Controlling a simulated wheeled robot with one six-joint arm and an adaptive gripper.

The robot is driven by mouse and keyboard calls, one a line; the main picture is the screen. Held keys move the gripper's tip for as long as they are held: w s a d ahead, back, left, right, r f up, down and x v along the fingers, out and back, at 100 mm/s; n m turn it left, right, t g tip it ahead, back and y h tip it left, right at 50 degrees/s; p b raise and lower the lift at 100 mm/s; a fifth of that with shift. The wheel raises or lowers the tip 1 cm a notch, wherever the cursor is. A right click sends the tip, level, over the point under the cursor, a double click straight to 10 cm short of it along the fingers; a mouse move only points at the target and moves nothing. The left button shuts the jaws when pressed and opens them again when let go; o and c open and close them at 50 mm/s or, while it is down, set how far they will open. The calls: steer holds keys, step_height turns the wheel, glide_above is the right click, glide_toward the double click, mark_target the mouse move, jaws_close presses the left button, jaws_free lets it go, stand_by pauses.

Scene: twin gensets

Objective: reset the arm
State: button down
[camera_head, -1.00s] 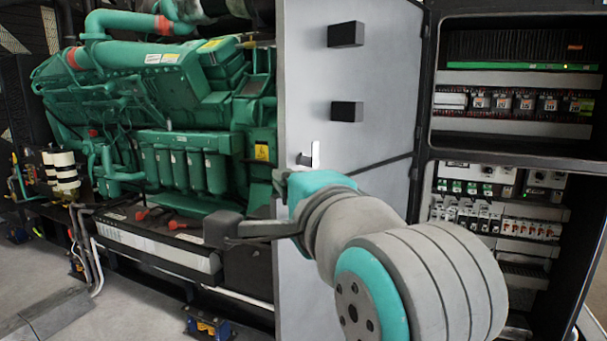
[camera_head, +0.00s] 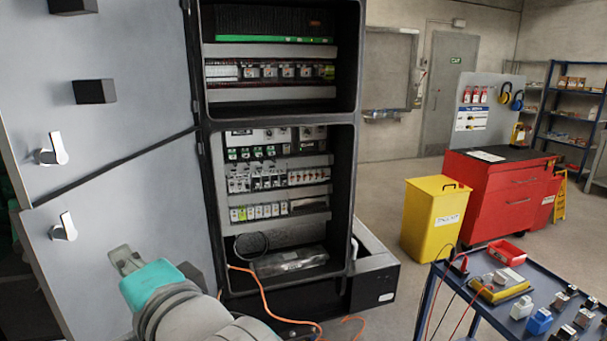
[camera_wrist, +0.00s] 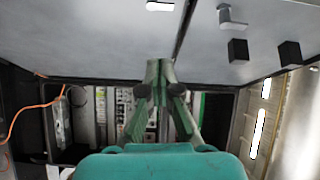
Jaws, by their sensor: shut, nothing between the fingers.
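My arm (camera_head: 185,315) reaches up from the bottom edge of the head view, left of centre, with a teal wrist part. My gripper (camera_head: 125,258) is at its end, in front of the lower grey cabinet door (camera_head: 110,235). In the wrist view my gripper (camera_wrist: 160,65) has its fingertips together, with nothing between them. The open control cabinet (camera_wrist: 105,110) lies behind the fingers there. I cannot tell how far the fingertips are from the door.
The open cabinet (camera_head: 280,115) shows rows of breakers, with an orange cable (camera_head: 265,300) hanging out. Handles (camera_head: 63,228) stick out of the doors. A blue trolley (camera_head: 490,325) with parts, a yellow bin (camera_head: 435,218) and a red tool chest (camera_head: 500,195) stand right.

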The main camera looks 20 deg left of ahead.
steer(key=w+d+f+m+t+h, duration=0.1)
steer(key=w+d+f+t, duration=0.15)
steer(key=f, duration=0.35)
steer(key=w+d+f+t+h, duration=0.1)
steer(key=w+d+f, duration=0.3)
steer(key=f, duration=0.2)
steer(key=d+f+t+h, duration=0.5)
steer(key=d+f+h, duration=0.1)
steer(key=d+f, duration=1.6)
steer(key=s+d+f+n+h, duration=0.1)
steer(key=s+d+f+h, duration=0.25)
steer(key=s+d, duration=0.45)
steer(key=s+d+f+h, duration=0.2)
steer(key=s+d+f, duration=0.25)
steer(key=d, duration=0.45)
steer(key=s+d+r+n+h, duration=0.1)
steer(key=s+d, duration=0.2)
steer(key=s, duration=0.5)
steer(key=s+d+r+n+h, duration=0.1)
steer(key=s+d+h, duration=0.1)
steer(key=s, duration=0.6)
steer(key=shift+s+d+r+n, duration=0.3)
steer(key=shift+s+d+r, duration=0.1)
steer(key=shift+d, duration=0.45)
